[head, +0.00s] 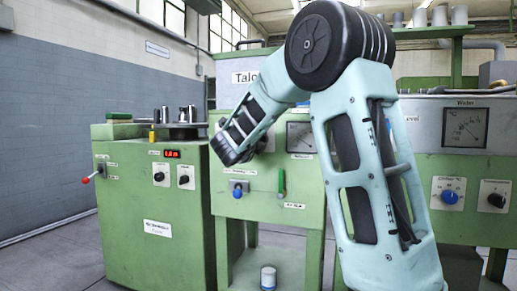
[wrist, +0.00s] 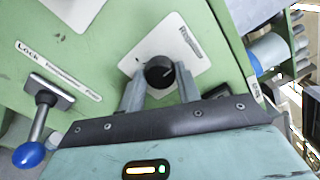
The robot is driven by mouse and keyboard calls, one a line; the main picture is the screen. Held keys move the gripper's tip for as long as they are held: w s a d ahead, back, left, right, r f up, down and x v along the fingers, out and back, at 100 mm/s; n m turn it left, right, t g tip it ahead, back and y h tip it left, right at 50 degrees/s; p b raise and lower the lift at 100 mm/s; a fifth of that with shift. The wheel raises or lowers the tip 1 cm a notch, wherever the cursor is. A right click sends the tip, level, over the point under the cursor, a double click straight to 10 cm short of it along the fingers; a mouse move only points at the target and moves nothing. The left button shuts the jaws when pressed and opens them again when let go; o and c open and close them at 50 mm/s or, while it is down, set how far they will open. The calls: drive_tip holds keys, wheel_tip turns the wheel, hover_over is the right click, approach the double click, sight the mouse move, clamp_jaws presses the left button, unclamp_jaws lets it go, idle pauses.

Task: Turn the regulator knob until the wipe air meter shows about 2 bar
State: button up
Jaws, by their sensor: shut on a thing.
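The regulator knob (wrist: 160,71) is a round black knob with a pale pointer mark on a white plate labelled "Regulator" in the wrist view. My gripper (wrist: 161,82) has its two grey fingers on either side of the knob and is shut on it. In the head view my arm covers the knob and the fingers. A square dial meter (head: 301,137) shows on the green Talc machine, partly beside my arm. Its needle and label are too small to read, so I cannot tell whether it is the wipe air meter.
A lever with a blue ball (wrist: 28,154) sticks out beside the "Lock" label, left of my gripper. A green handle (head: 281,183) is on the same machine front. A green cabinet (head: 155,225) stands left, and a "Water" meter (head: 465,127) is on the right machine.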

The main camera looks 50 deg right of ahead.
drive_tip(key=shift+f, duration=0.1)
idle(0.3)
drive_tip(key=o, duration=1)
drive_tip(key=shift+m, duration=0.3)
drive_tip(key=p+v, duration=0.5)
drive_tip(key=v, duration=1.2)
drive_tip(key=shift+a, duration=0.25)
